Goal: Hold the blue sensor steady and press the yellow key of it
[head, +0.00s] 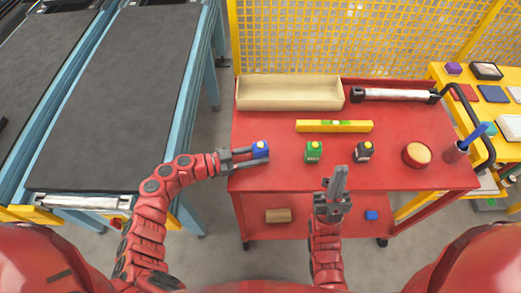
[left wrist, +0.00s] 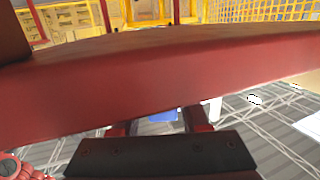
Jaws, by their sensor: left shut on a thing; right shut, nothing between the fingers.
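The blue sensor (head: 260,150) stands at the left end of the red cart top, with its yellow key (head: 260,144) facing up. My left gripper (head: 256,154) is shut on the blue sensor from the left side. In the left wrist view a small part of the blue sensor (left wrist: 164,115) shows between the fingers; the rest is hidden. My right gripper (head: 338,172) is shut and empty. It is near the front edge of the cart, right of the blue sensor and apart from it.
On the red cart (head: 400,180) a green sensor (head: 313,152) and a black sensor (head: 363,151) stand right of the blue one. A yellow level (head: 334,126) lies behind them, with a beige tray (head: 290,94) further back. A round brush (head: 416,155) and a cup (head: 455,152) are at right.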

